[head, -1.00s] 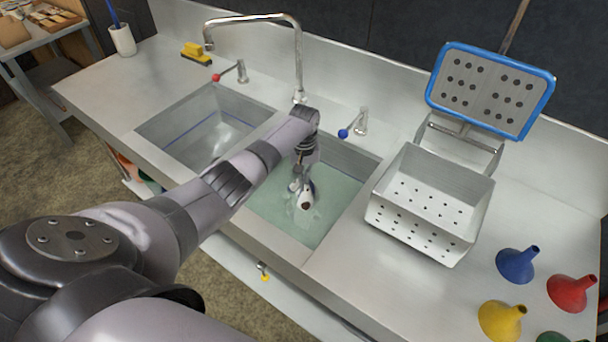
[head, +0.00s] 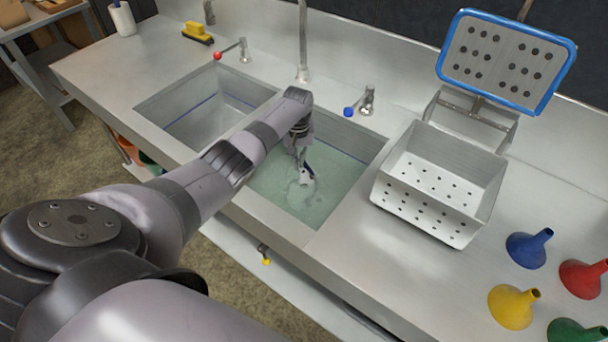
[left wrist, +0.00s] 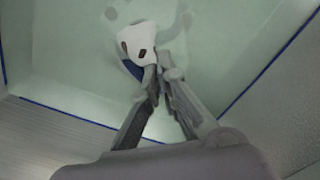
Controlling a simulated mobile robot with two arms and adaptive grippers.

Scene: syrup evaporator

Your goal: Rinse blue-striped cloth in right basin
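The right basin (head: 345,172) holds pale green water. My left arm reaches into it, and my left gripper (head: 301,165) is low over the water with its fingertips at the surface. A small white bundle with a dark blue patch, seemingly the blue-striped cloth (head: 307,179), is at the fingertips in the water. In the left wrist view the left gripper's fingers (left wrist: 160,72) come close together on the white cloth (left wrist: 138,38); a dark blue part shows beside them. Part of the cloth is under water and blurred. My right gripper is not in view.
The left basin (head: 190,132) is beside it, with a red-knobbed tap (head: 230,48) behind. A blue-knobbed tap (head: 362,104) stands behind the right basin. A perforated metal box (head: 425,209), a blue-framed perforated plate (head: 450,62) and several funnels, one yellow (head: 512,306), stand to the right.

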